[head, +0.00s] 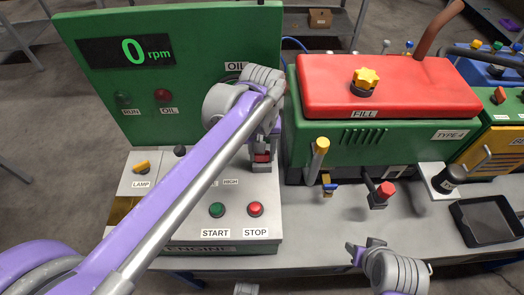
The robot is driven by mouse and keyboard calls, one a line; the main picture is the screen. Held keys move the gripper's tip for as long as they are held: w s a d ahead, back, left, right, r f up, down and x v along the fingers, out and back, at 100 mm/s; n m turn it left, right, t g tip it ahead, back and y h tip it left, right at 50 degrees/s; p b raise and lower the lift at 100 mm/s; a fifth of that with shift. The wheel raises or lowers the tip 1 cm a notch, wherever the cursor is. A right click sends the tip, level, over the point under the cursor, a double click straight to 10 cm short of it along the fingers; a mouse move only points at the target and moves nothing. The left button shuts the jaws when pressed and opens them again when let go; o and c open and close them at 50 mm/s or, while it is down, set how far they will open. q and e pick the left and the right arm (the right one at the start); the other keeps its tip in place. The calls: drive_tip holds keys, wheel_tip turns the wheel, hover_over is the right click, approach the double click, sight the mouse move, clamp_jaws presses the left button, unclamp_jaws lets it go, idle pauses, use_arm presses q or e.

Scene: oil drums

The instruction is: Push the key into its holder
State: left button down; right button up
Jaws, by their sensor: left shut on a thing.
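My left gripper (262,165) points down over the sloped grey engine panel (180,215). It is shut on a small red piece, which I take to be the key (262,157). Only a little red shows between the fingers. The holder is hidden under the gripper, so I cannot tell whether the key touches it or how deep it sits. My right gripper (364,249) is low at the right of the panel, over the front of the bench. Its fingertips look apart, with nothing between them.
A green START button (217,210) and red STOP button (255,209) sit just below the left gripper. Behind stands a green board with a display (126,50) reading 0 rpm. A red-lidded green engine (388,90) stands right, with a black tray (488,220) beyond.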

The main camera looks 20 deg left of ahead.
use_arm(q)
drive_tip(key=shift+f, duration=0.15)
drive_tip(key=shift+c, duration=1.3)
unclamp_jaws()
wheel_tip(320, 180, up, 11)
drive_tip(key=p, duration=0.1)
drive_tip(key=shift+f, duration=0.15)
